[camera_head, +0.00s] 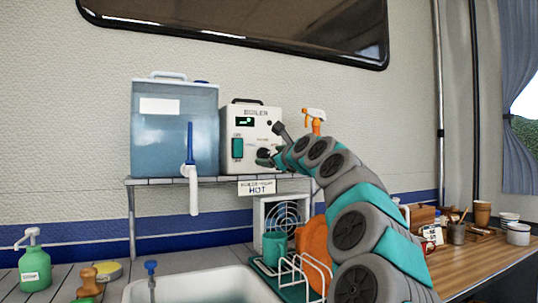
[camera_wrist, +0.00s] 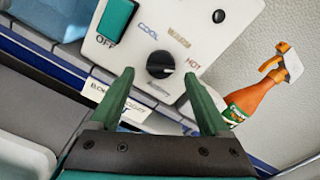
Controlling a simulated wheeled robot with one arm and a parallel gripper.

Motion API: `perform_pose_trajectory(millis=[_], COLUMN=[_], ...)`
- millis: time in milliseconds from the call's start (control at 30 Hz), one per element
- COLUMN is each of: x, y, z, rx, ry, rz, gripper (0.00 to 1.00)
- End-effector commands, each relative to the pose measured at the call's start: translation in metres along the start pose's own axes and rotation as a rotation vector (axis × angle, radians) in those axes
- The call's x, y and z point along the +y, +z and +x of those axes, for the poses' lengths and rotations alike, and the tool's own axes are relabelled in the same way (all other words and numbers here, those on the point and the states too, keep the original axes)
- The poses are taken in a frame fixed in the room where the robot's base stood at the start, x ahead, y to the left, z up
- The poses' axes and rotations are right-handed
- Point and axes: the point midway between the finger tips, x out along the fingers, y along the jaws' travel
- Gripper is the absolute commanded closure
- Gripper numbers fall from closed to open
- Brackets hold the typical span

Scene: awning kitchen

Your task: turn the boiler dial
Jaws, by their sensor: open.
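The white boiler (camera_head: 250,138) stands on a wall shelf in the head view, with a small display and a green switch (camera_head: 238,148). Its black dial (camera_wrist: 160,65) shows in the wrist view, between printed labels COOL, WARM and HOT. In the head view the dial (camera_head: 263,153) is partly hidden by my arm. My gripper (camera_wrist: 158,78) is open, its two green fingers apart on either side of the dial's line in the wrist view. The fingertips appear just short of the dial, and I cannot tell if they touch the panel. The gripper (camera_head: 271,157) is at the boiler's lower right front in the head view.
A blue water tank (camera_head: 175,130) with a tap stands left of the boiler. An orange spray bottle (camera_wrist: 258,95) is close on the right. Below are a sink (camera_head: 200,288) and a dish rack (camera_head: 300,272).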

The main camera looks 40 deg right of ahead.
Motion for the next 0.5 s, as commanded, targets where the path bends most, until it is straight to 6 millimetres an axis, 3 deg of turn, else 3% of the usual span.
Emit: perform_pose_trajectory(millis=[200,500], x=[-0.001,0.000], y=[0.001,0.000], z=[0.013,0.016], rx=[0.000,0.000], ry=[-0.001,-0.001], rz=[-0.001,-0.002], gripper=[0.20,0.20])
